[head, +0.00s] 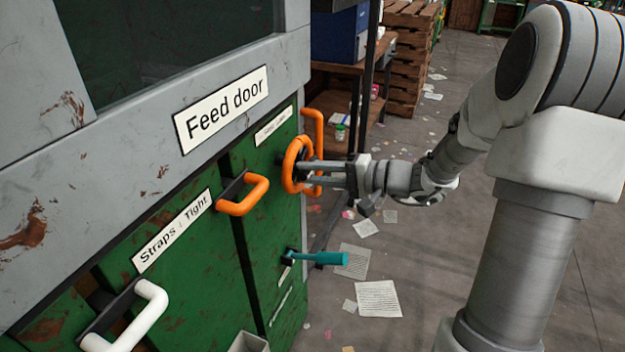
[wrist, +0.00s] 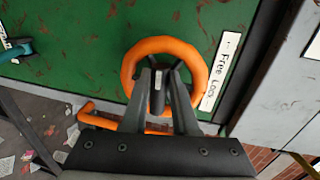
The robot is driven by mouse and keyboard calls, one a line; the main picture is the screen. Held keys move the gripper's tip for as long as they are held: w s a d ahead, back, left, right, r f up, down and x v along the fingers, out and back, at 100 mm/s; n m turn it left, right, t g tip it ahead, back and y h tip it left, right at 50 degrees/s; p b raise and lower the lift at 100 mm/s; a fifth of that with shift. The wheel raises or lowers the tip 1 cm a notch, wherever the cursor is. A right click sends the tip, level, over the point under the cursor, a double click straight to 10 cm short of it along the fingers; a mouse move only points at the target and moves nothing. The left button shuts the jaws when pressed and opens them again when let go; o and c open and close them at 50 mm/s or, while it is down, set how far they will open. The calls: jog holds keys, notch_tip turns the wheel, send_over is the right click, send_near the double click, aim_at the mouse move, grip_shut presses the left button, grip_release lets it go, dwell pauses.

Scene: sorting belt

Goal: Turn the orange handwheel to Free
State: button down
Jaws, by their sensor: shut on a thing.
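The orange handwheel (head: 289,166) is mounted on the green panel, beside the right edge of the cabinet front. It also shows in the wrist view (wrist: 165,43) as an orange ring with dark spokes. My gripper (head: 306,172) reaches it from the right. In the wrist view my gripper (wrist: 166,74) has its two fingers inside the ring, shut on the wheel's dark middle part, which is partly hidden by the fingers. A white label (wrist: 222,70) beside the wheel reads "Free" and a partly legible "Loc". In the head view this label (head: 272,128) is too small to read.
An orange handle (head: 243,204) sits left of the wheel and another orange handle (head: 318,125) behind it. A teal lever (head: 322,258) sticks out below. A white handle (head: 141,318) is lower left. Papers litter the open floor at right.

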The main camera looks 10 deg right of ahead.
dwell(0.4)
jog(key=c, duration=0.7)
grip_release()
jog(key=p+v, duration=0.4)
jog(key=v, duration=1.3)
jog(key=shift+s+d, duration=0.2)
jog(key=shift+s, duration=0.05)
